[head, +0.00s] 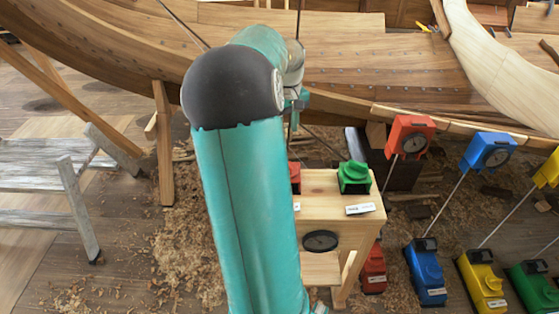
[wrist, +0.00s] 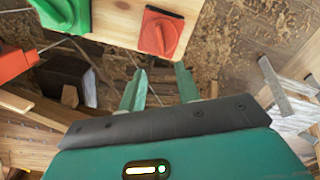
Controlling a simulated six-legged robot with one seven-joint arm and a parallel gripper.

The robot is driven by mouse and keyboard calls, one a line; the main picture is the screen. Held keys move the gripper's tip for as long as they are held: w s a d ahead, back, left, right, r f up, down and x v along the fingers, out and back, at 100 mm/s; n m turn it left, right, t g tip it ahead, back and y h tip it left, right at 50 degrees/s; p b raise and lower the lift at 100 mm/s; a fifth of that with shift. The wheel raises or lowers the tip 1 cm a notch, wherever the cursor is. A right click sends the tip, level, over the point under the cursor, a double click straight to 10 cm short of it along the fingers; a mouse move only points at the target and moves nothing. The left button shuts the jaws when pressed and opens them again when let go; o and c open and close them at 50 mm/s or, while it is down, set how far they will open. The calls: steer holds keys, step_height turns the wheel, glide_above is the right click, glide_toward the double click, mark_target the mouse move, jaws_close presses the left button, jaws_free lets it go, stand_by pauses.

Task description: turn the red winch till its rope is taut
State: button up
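A red block with a raised ridge (wrist: 160,33) sits on a pale wooden board in the wrist view, just beyond my gripper (wrist: 160,70). My gripper is open, its two teal fingers apart with nothing between them and not visibly touching the block. In the head view, a sliver of a red block (head: 295,178) shows on the wooden stand (head: 320,205); my arm hides the rest and most of the gripper. Another red unit (head: 373,272) stands on the floor right of the stand. A red dial gauge (head: 410,135) has a thin straight line running down from it.
A green block (head: 354,177) sits beside the red one on the stand. Blue (head: 428,275), yellow (head: 480,285) and green (head: 535,288) units stand on the floor at right. The planked hull (head: 340,60) runs behind. A grey bench (head: 45,165) stands at left.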

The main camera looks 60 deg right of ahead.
step_height(320, 180, down, 14)
steer(key=shift+r, duration=0.1)
stand_by(0.5)
jaws_close()
